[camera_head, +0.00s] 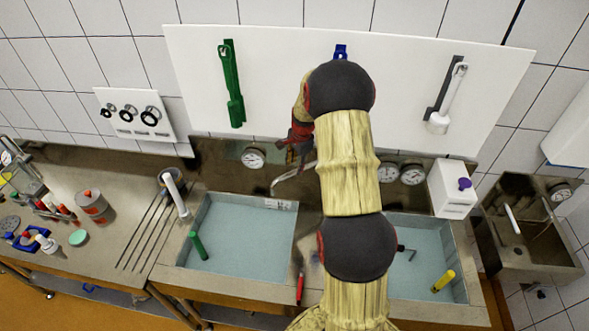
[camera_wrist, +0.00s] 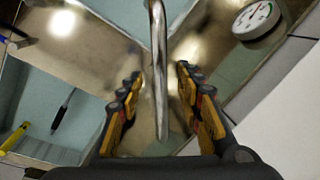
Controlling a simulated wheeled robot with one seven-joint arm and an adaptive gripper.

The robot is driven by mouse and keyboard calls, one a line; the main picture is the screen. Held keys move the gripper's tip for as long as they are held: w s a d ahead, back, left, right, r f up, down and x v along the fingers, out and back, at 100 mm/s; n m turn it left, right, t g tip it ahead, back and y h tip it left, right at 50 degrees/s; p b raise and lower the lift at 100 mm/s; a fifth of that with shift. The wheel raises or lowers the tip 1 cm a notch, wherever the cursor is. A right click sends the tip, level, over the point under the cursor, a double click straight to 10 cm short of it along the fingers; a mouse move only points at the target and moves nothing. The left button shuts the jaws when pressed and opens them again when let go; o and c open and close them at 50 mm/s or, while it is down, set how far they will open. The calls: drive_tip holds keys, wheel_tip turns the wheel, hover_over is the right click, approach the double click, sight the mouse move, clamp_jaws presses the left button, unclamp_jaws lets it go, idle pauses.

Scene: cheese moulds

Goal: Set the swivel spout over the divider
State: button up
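The swivel spout (camera_head: 290,178) is a bent metal tube at the back wall, and its free end hangs over the back right corner of the left basin (camera_head: 240,240). In the wrist view the spout (camera_wrist: 158,70) runs lengthwise between the fingers of my gripper (camera_wrist: 158,100). The fingers are open, with a visible gap on each side of the tube. In the head view my gripper (camera_head: 298,140) is at the wall, partly hidden by my arm. The divider (camera_wrist: 75,45) is the metal strip between the two basins; my arm hides most of it in the head view.
The right basin (camera_head: 425,262) holds a yellow-handled tool (camera_head: 443,281). Dial gauges (camera_head: 412,174) line the back wall, one (camera_wrist: 257,18) close to my gripper. A white box (camera_head: 452,188) stands right of them. A green tool (camera_head: 231,83) hangs on the white board.

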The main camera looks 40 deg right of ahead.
sight(294, 171)
drive_tip(key=shift+w+f+p, duration=0.2)
drive_tip(key=shift+w+f, duration=0.05)
drive_tip(key=shift+f, duration=0.75)
drive_tip(key=shift+w+f+p, duration=0.2)
drive_tip(key=shift+f, duration=0.8)
drive_tip(key=shift+c, duration=0.3)
clamp_jaws()
